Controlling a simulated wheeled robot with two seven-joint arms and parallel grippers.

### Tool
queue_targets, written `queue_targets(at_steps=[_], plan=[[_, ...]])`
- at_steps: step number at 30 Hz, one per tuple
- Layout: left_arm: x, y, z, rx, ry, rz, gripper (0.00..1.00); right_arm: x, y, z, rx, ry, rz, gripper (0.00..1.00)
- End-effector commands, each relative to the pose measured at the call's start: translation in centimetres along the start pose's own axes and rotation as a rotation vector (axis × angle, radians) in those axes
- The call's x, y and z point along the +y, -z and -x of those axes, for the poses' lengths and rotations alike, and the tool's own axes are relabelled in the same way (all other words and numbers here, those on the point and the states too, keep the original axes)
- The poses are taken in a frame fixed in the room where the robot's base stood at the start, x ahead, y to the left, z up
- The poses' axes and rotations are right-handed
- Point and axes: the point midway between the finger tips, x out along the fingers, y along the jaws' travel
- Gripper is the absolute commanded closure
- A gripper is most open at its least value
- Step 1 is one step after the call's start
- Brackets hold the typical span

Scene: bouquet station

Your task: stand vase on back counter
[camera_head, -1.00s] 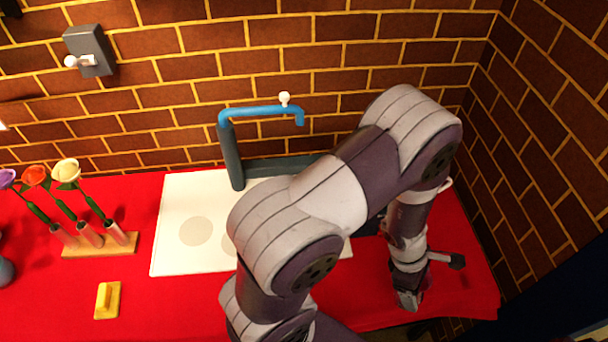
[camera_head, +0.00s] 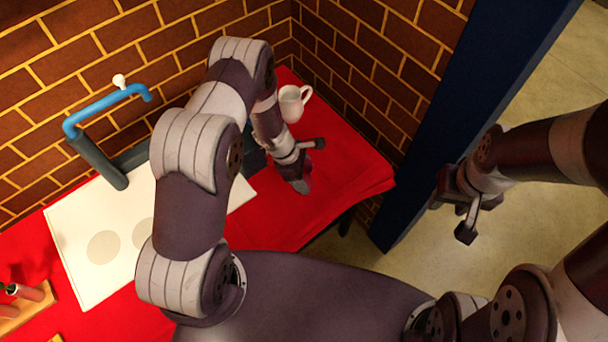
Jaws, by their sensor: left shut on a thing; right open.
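My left gripper (camera_head: 302,184) is low over the red counter (camera_head: 345,170), near its front right edge. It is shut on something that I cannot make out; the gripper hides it. No vase is clearly visible in this view. My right gripper (camera_head: 452,200) is at the right, in front of the dark blue panel and off the counter. It is open, and nothing shows in it.
A white mug (camera_head: 293,102) stands at the counter's back right corner. The white board (camera_head: 75,235) with grey discs and the blue-topped tap (camera_head: 105,105) are left. A wooden holder (camera_head: 28,308) is at lower left. A dark blue panel (camera_head: 480,110) stands beyond the counter.

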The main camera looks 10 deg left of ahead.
Motion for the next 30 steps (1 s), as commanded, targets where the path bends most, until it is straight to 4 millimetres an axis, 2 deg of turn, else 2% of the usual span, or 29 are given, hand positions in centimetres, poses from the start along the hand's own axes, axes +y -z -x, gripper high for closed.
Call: queue_targets(at_steps=[4,15,16,18,26,28,30], plan=[[0.0,0.7,-1.8,0.000,0.000,-0.001,0.83,0.0,0.1,0.5,0.000,0.000,0.000,0.57],[0.0,0.9,-2.4,0.000,-0.001,-0.001,0.83,0.0,0.0,-0.1,0.000,0.000,0.000,0.57],[-0.1,0.9,-2.3,0.000,0.000,0.000,0.18,0.0,0.0,0.1,0.000,0.000,0.000,0.57],[-0.1,0.9,-2.2,0.000,0.000,0.000,0.03,0.0,0.0,0.1,0.000,0.000,0.000,0.57],[-0.1,0.9,-2.1,0.000,0.000,0.000,0.03,0.0,0.0,0.2,0.000,0.000,0.000,0.57],[0.0,0.7,-1.7,0.000,0.000,0.000,0.03,0.0,0.1,0.7,0.000,0.000,0.000,0.57],[0.1,0.8,-1.2,0.000,-0.003,-0.001,0.03,0.0,0.0,0.2,0.000,0.000,0.000,0.57]])
